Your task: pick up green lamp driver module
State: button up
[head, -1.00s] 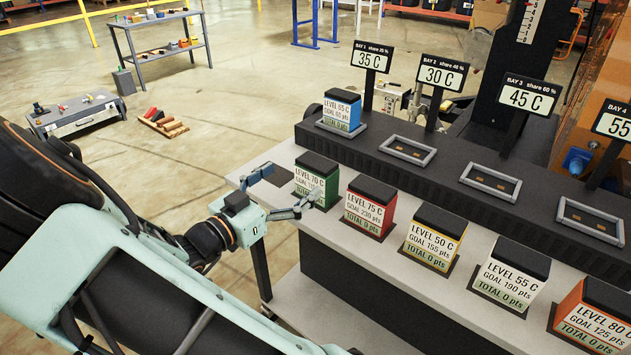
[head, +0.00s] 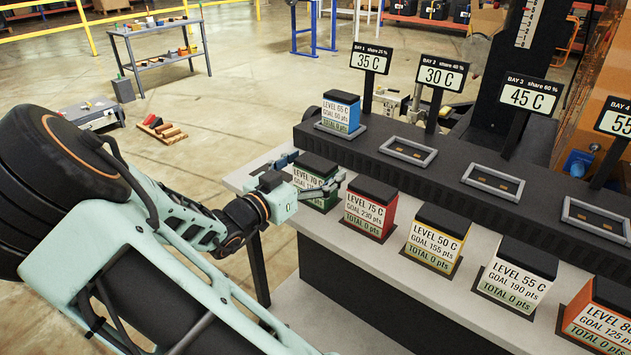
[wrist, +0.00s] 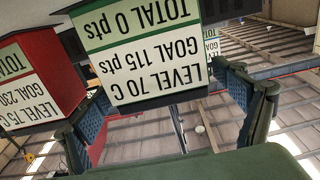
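The green lamp driver module (head: 325,203), with a black top and a label "LEVEL 70 C, GOAL 115 pts", stands on the light counter. My gripper (head: 312,174) is at its front in the head view and hides part of its label. In the wrist view the module (wrist: 140,55) appears upside down, between and beyond the two fingers of my gripper (wrist: 170,115). The fingers are spread, with a visible gap to the right finger. Whether the left finger touches the module I cannot tell.
A red module (head: 368,210) stands close to the right of the green one, with yellow (head: 435,240) and white (head: 515,275) modules further along. A blue module (head: 341,112) sits in the raised black rack (head: 450,170) behind. Several rack bays are empty.

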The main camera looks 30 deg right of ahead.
jog(key=c, duration=1.5)
jog(key=shift+c, duration=0.8)
jog(key=shift+r, duration=0.1)
